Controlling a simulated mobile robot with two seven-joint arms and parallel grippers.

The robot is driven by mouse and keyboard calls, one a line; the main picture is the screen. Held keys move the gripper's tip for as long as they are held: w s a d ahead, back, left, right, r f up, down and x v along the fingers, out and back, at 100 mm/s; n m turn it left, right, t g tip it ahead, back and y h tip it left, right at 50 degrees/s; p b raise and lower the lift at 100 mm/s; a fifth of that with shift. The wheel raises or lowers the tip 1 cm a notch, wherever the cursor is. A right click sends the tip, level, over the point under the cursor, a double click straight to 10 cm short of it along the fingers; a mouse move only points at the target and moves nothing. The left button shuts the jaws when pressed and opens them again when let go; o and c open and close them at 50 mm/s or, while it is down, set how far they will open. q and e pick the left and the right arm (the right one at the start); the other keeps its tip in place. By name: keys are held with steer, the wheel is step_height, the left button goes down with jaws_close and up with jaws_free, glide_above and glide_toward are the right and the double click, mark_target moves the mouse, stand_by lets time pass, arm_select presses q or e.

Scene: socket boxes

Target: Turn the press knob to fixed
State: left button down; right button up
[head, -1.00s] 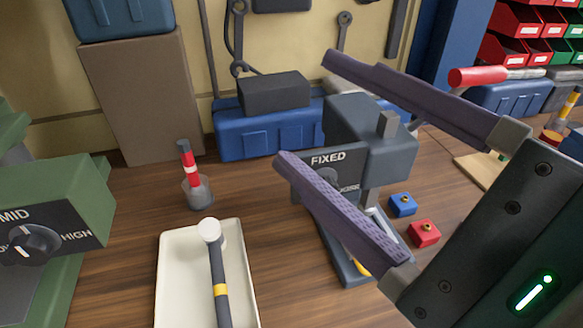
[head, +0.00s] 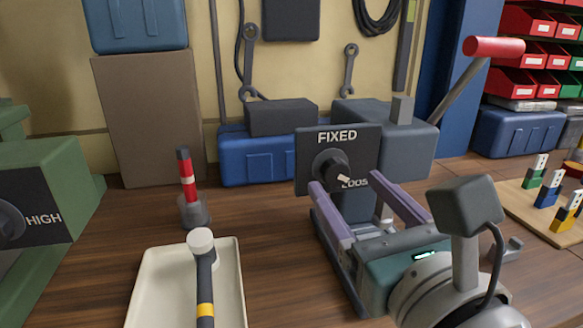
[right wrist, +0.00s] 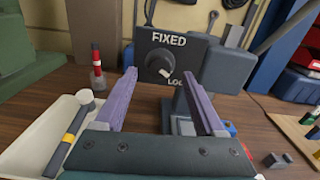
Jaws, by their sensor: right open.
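The press knob (head: 330,168) is a dark round dial on a black plate (head: 308,160) lettered FIXED at the top and LOOSE at the lower right. The plate is on the front of the grey press (head: 405,145). The knob's white mark points down and right, toward LOOSE. My right gripper (head: 346,178) is open and faces the plate, its purple fingers spread. In the right wrist view the knob (right wrist: 158,64) shows between and beyond the fingertips (right wrist: 159,75), apart from them. The left gripper is not in view.
A cream tray (head: 142,285) with a mallet (head: 204,275) lies at front left. A red-striped tool (head: 187,177) stands in a holder behind it. A green machine (head: 75,180) stands at far left. The press's red-handled lever (head: 494,47) rises at right, near a wooden board (head: 520,200).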

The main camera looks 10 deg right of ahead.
mark_target(338, 175)
steer(key=shift+w, duration=1.55)
steer(key=shift+c, duration=0.2)
jaws_close()
